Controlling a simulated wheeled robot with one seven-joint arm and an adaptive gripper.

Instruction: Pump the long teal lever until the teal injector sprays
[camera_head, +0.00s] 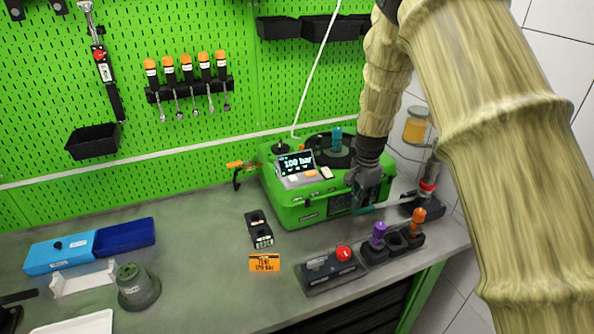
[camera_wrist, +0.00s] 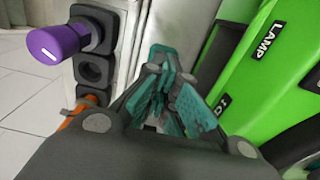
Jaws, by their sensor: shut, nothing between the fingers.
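The long teal lever (camera_head: 392,204) runs low beside the right end of the green pump bench (camera_head: 300,208), towards a post with a red band. My gripper (camera_head: 360,200) is shut and empty, pointing down at the lever's near end; I cannot tell whether it touches the lever. In the wrist view my closed fingers (camera_wrist: 160,95) fill the middle, with teal parts around them that I cannot clearly separate from the lever. A teal injector (camera_head: 336,134) stands upright on top of the bench; no spray shows. The bench display (camera_head: 297,164) reads 100 bar.
A holder with a purple injector (camera_head: 379,231) and an orange injector (camera_head: 418,216) stands at the front right. A box with a red button (camera_head: 344,253) is beside it. An orange card (camera_head: 264,263) seems to read 179 bar.

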